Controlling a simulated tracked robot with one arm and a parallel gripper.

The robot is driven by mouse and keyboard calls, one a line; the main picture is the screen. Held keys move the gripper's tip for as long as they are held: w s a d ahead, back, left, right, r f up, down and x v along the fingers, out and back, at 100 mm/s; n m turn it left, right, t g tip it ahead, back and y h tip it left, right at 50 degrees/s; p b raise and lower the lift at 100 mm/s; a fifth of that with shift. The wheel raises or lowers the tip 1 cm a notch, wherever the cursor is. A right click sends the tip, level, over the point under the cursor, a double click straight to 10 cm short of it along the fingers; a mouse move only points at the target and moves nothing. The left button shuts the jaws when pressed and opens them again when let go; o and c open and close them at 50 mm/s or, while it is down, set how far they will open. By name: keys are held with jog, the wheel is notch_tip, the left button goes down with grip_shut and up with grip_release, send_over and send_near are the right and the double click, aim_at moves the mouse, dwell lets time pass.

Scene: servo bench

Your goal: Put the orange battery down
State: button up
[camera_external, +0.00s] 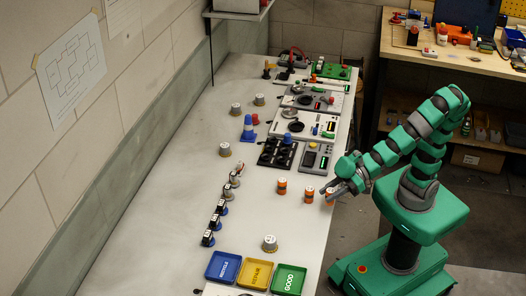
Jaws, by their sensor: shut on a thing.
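Three orange batteries with pale bands stand in a row on the right part of the bench. The left one (282,186) and the middle one (309,194) stand upright on the bench top, clear of my gripper. My gripper (331,189) is shut on the right-hand orange battery (330,197), near the bench's right edge. My fingers partly cover this battery. I cannot tell whether its base touches the bench.
Blue, yellow and green trays (289,279) sit at the bench's near end. A black tray (276,153) and grey device (316,159) lie behind the batteries. Several small dark-and-blue servos (215,222) line up at left. The bench between batteries and trays is mostly clear.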

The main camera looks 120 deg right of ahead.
jog(key=shift+s+r+b, duration=0.1)
jog(key=shift+s+b, duration=0.6)
jog(key=shift+s, duration=0.4)
jog(key=shift+w+r+p, duration=0.3)
jog(key=shift+w+p, duration=0.05)
jog(key=shift+p, duration=0.1)
jog(key=shift+n+y, duration=0.6)
jog(key=shift+y, duration=0.1)
jog(key=w+d+p, duration=0.2)
jog(key=w+p, duration=0.3)
jog(key=w, duration=0.6)
jog(key=w+d+f+p, duration=0.1)
jog(key=w+p, duration=0.4)
jog(key=w, duration=0.6)
jog(key=w+d+f+p, duration=0.1)
jog(key=w+d+p, duration=0.2)
jog(key=w, duration=0.8)
jog(key=shift+w+d+p, duration=0.2)
jog(key=shift+d+p, duration=0.2)
jog(key=shift+p, duration=0.5)
jog(key=shift+f+b, duration=0.3)
jog(key=shift+f, duration=1.4)
jog(key=shift+f, duration=0.1)
jog(key=o, duration=1)
jog(key=shift+o, duration=0.2)
